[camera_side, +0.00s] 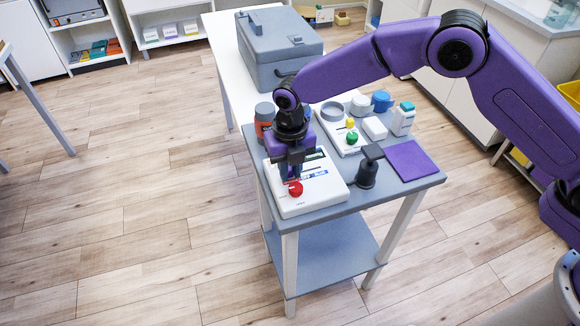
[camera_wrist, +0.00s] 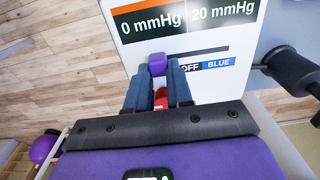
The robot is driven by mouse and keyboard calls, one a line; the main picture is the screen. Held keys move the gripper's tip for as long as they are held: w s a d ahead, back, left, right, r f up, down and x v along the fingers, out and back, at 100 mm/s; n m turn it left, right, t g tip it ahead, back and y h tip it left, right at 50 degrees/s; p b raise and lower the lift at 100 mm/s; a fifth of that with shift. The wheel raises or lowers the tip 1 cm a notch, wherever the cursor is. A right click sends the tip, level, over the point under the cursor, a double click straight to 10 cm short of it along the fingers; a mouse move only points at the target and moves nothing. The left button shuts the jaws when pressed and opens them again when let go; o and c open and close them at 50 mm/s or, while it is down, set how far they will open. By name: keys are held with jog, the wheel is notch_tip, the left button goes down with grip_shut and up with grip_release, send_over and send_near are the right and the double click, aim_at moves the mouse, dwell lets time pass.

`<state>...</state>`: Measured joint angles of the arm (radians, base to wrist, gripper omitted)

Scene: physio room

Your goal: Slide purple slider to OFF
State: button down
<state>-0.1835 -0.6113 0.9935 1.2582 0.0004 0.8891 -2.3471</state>
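The white control box (camera_side: 322,196) lies on the grey cart. In the wrist view, the purple slider knob (camera_wrist: 157,65) shows at the visible left end of a dark slot (camera_wrist: 205,52). The OFF label (camera_wrist: 189,69) is to its right, and the BLUE label (camera_wrist: 217,64) is further right. My gripper (camera_wrist: 158,78) points down at the box, with a finger against each side of the purple knob. The gap between the fingers is about the knob's width. A red knob (camera_side: 295,188) is on the box and partly shows between the fingers. The gripper hides the slider in the side view.
The cart top (camera_side: 348,203) also holds a dark cylinder (camera_side: 366,174), a purple pad (camera_side: 409,160), a white box with yellow and green knobs (camera_side: 341,137), a white bottle (camera_side: 403,119) and an orange-brown jar (camera_side: 264,121). A grey case (camera_side: 278,45) stands behind on a white table.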

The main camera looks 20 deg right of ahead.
aim_at(304, 175)
jog(key=shift+d, duration=1.8)
jog(key=c, duration=1)
grip_release()
jog(key=shift+r, duration=0.15)
notch_tip(304, 175, up, 17)
jog(key=shift+r, duration=0.1)
